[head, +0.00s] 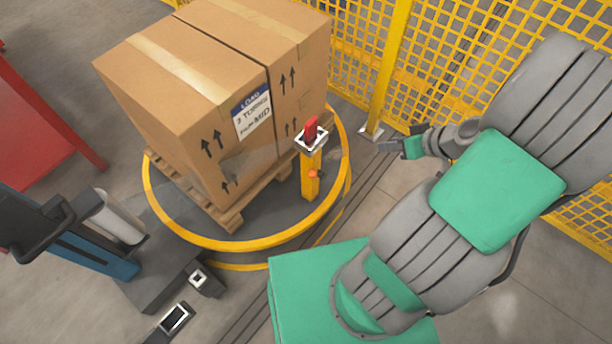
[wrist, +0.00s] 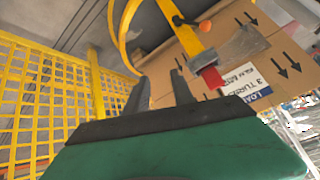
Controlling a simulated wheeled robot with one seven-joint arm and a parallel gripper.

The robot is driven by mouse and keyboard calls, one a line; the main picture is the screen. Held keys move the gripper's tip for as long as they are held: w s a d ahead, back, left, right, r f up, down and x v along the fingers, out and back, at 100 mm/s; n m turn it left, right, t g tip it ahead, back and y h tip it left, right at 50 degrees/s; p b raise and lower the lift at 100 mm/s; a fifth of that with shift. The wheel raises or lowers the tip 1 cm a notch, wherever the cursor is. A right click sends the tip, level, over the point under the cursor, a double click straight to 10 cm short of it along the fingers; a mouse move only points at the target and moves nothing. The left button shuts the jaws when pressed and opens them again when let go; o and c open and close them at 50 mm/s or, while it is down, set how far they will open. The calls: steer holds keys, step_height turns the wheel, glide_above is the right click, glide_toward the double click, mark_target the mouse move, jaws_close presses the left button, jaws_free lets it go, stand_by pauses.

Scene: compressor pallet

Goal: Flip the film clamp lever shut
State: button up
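The red film clamp lever (head: 311,129) stands up from a pale square head on top of a short yellow post (head: 310,176). In the wrist view the red lever (wrist: 211,78) sticks out past the grey head of the yellow post (wrist: 184,28), upside down. My gripper (head: 388,147) is to the right of the lever, with a clear gap between them. In the wrist view my gripper (wrist: 160,76) has its two dark fingers apart with nothing between them. The lever lies to the right of the fingers there.
Cardboard boxes (head: 185,80) stand on a wooden pallet (head: 222,212) behind the post, inside a yellow turntable ring (head: 232,245). A yellow mesh fence (head: 455,50) and its post (head: 392,65) are close behind my gripper. A wrapping machine with a film roll (head: 118,218) stands at left.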

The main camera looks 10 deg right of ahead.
steer(key=a+r+g, duration=0.1)
steer(key=a, duration=0.2)
steer(key=a+r+g, duration=0.1)
steer(key=a, duration=0.2)
steer(key=a+r+g+h, duration=0.1)
steer(key=a, duration=0.2)
steer(key=shift+s+a+g, duration=0.1)
steer(key=shift+s+g, duration=0.2)
steer(key=c, duration=0.3)
steer(key=s+a+r+h, duration=0.1)
steer(key=a+r, duration=0.1)
steer(key=s+a+r+m+h, duration=0.1)
steer(key=s+a+r, duration=0.1)
steer(key=a, duration=0.1)
steer(key=s+a+r+m+g+h, duration=0.1)
steer(key=s+a+r, duration=0.1)
steer(key=a, duration=0.1)
steer(key=shift+s+r, duration=0.1)
steer(key=shift+r, duration=0.1)
jaws_close()
steer(key=shift+s+r, duration=0.15)
steer(key=shift+s, duration=0.05)
steer(key=shift+a, duration=0.15)
